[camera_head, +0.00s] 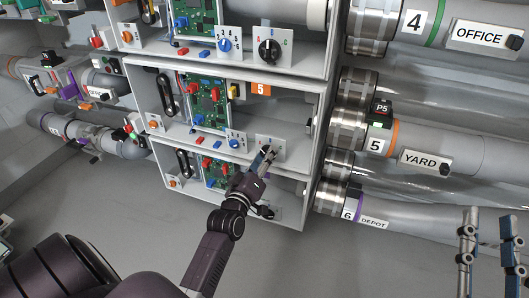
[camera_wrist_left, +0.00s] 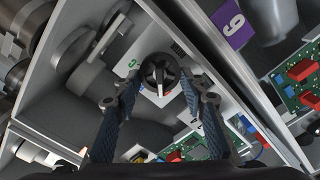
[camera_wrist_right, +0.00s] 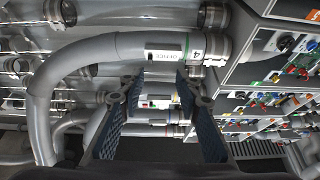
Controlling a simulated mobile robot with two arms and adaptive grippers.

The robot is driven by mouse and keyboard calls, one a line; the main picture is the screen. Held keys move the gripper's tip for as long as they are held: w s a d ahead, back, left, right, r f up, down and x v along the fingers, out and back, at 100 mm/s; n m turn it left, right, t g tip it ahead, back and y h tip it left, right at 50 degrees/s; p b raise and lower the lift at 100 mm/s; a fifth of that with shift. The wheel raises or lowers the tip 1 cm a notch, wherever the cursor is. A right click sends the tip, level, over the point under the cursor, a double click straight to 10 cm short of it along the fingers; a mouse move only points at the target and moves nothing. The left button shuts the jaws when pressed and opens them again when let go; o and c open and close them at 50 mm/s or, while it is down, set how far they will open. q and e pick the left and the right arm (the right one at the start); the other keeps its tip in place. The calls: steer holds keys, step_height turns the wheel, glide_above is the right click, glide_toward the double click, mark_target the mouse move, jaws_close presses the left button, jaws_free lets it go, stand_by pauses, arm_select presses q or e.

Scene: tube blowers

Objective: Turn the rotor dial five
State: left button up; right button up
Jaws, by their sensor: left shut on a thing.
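Rotor dial five is a black round knob with a light pointer mark, on a white plate (camera_head: 277,143) in the bay labelled with an orange 5. In the head view the dial is mostly hidden by my left gripper (camera_head: 266,156). In the left wrist view the dial (camera_wrist_left: 158,74) shows between the fingertips of my left gripper (camera_wrist_left: 158,92), which is shut on it, one finger on each side. My right gripper (camera_head: 492,222) is open and empty at the lower right, away from the bays.
The bay above holds another black dial (camera_head: 269,50) and a blue knob (camera_head: 225,44). A green circuit board (camera_head: 208,103) and a blue knob (camera_head: 234,142) sit left of dial five. Pipe 5 with a YARD plate (camera_head: 425,161) runs right. A purple 6 label (camera_wrist_left: 233,23) marks the neighbouring bay.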

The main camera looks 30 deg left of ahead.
arm_select(q)
steer(key=n+p, duration=0.2)
steer(key=shift+a+n, duration=0.1)
steer(key=shift+n, duration=0.2)
steer(key=shift+o, duration=0.2)
arm_select(e)
step_height(320, 180, down, 13)
steer(key=w+d+g+h, duration=0.1)
steer(key=g+h, duration=0.1)
steer(key=g, duration=0.4)
steer(key=shift+d+g, duration=0.2)
steer(key=shift+g, duration=0.1)
arm_select(q)
steer(key=shift+c, duration=0.2)
steer(key=o, duration=1.1)
steer(key=shift+o, duration=0.2)
steer(key=shift+f, duration=0.1)
